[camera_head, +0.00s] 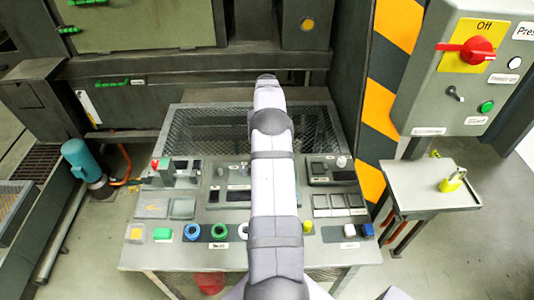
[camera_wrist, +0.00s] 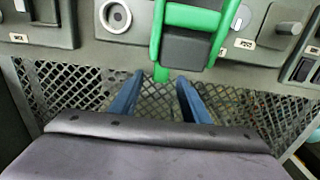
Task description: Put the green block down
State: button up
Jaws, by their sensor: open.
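Metal mesh shows behind and below the fingers. Just beyond the fingertips is a green frame-like part (camera_wrist: 155,48) around a dark block; I cannot tell whether it is the task's block. In the head view my arm stretches away over the middle of the console, and its gripper end is hidden.
A control box with a red switch (camera_head: 474,50) and a side table with a yellow padlock (camera_head: 452,181) stand right.

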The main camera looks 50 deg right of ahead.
jog(key=shift+f, duration=0.8)
grip_shut()
jog(key=shift+r, duration=0.1)
notch_tip(320, 180, up, 10)
jog(key=b, duration=0.1)
jog(key=shift+b, duration=0.3)
jog(key=shift+a, duration=0.15)
